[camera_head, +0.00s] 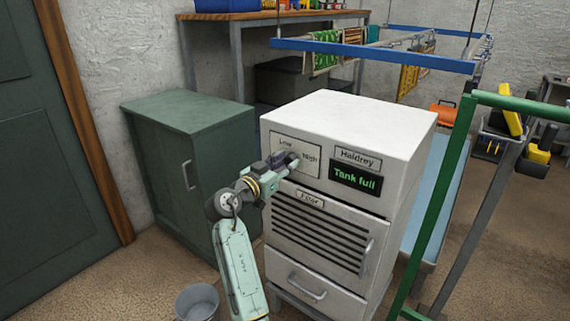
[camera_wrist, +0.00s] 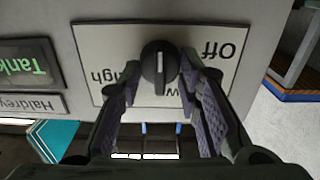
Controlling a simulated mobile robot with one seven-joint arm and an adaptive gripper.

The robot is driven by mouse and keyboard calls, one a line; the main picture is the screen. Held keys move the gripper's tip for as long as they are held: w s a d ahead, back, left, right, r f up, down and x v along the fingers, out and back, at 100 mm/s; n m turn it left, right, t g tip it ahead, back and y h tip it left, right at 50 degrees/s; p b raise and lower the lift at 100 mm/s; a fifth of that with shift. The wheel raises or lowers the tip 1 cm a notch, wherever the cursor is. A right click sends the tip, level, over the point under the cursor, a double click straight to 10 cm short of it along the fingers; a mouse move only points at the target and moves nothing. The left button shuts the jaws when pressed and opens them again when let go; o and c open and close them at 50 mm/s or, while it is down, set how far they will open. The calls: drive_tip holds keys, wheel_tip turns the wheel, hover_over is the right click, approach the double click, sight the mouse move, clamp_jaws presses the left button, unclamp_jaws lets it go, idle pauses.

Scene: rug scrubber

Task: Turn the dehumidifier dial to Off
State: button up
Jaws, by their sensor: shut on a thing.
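The dehumidifier (camera_head: 355,125) is a white cabinet with a pale dial panel (camera_head: 283,142) at its upper left front. The black round dial (camera_wrist: 160,62) shows in the wrist view, where the picture is upside down. The dial carries a short white line, upright in that view; I cannot tell which label it marks. "Off" (camera_wrist: 210,46) is at the right there, "High" at the left, and "Low" is partly hidden by a finger. My gripper (camera_head: 288,159) reaches the panel from the lower left. In the wrist view my gripper (camera_wrist: 158,78) is shut on the dial, a finger on each side.
A display (camera_head: 356,177) reads "Tank full" beneath a "Haldrey" plate. A louvred filter door (camera_head: 325,230) and a drawer lie below. A green cabinet (camera_head: 190,150) stands left, a bucket (camera_head: 198,302) stands on the floor, and a green-framed rack (camera_head: 450,180) stands right.

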drive_tip(key=shift+n, duration=0.3)
drive_tip(key=n+p, duration=0.1)
drive_tip(key=n, duration=0.4)
drive_tip(key=n+p, duration=0.1)
drive_tip(key=n, duration=0.5)
drive_tip(key=shift+w+a, duration=0.1)
drive_tip(key=shift+a, duration=0.1)
drive_tip(key=shift+f, duration=0.1)
drive_tip(key=o, duration=1.1)
drive_tip(key=shift+o, duration=0.2)
drive_tip(key=v, duration=1.2)
